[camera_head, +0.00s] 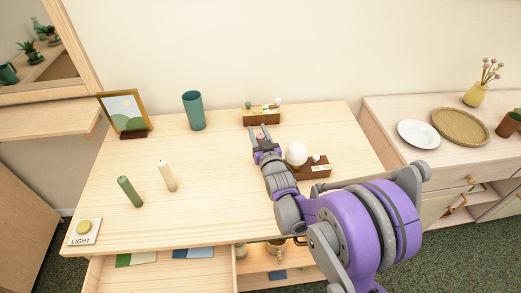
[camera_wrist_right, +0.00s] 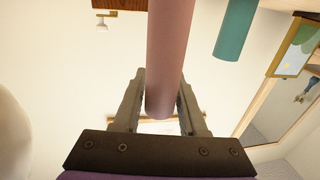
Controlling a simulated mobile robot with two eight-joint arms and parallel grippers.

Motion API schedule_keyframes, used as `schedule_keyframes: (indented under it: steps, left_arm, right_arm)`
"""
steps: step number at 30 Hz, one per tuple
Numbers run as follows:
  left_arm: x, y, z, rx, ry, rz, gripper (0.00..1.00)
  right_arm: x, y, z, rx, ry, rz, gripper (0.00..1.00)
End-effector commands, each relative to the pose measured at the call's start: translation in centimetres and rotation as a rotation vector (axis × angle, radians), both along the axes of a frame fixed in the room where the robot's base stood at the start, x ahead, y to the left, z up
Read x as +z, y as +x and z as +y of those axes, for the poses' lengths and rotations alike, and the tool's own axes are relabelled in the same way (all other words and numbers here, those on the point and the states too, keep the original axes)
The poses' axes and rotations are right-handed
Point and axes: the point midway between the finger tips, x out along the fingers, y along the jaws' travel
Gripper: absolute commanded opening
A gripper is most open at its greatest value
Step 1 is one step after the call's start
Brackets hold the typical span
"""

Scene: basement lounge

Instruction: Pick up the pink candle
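The pink candle (camera_wrist_right: 168,55) shows in the right wrist view as a smooth dusky-pink cylinder running down from the top edge, its near end between the finger tips and the gripper's base. In the head view only a small pink spot of it (camera_head: 261,136) shows, between the fingers. My right gripper (camera_head: 262,133) reaches over the table with its fingers apart, one on each side of the candle; it also shows in the wrist view (camera_wrist_right: 160,82). The candle hides part of the fingers there, and contact is not clear. My left gripper is not in view.
A wooden box (camera_head: 262,117) with small items stands just behind the gripper. The table's front middle is clear.

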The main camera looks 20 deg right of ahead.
Motion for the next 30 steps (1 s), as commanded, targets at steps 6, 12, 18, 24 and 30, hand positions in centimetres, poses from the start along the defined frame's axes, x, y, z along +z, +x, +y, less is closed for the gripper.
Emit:
schedule_keyframes:
  steps: [6, 12, 18, 24, 30]
  left_arm:
    - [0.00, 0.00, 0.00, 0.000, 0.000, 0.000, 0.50]
    - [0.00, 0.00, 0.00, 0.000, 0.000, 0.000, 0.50]
    - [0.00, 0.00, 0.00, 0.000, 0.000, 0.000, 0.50]
    - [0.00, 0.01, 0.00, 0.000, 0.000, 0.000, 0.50]
    - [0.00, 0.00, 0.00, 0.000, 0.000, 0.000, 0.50]
  right_arm:
    - [0.01, -0.02, 0.00, 0.000, 0.000, 0.000, 0.00]
    - [0.01, -0.02, 0.00, 0.000, 0.000, 0.000, 0.00]
    - [0.01, -0.02, 0.01, 0.000, 0.000, 0.000, 0.00]
    - [0.01, -0.02, 0.00, 0.000, 0.000, 0.000, 0.00]
    - [0.01, -0.02, 0.00, 0.000, 0.000, 0.000, 0.00]
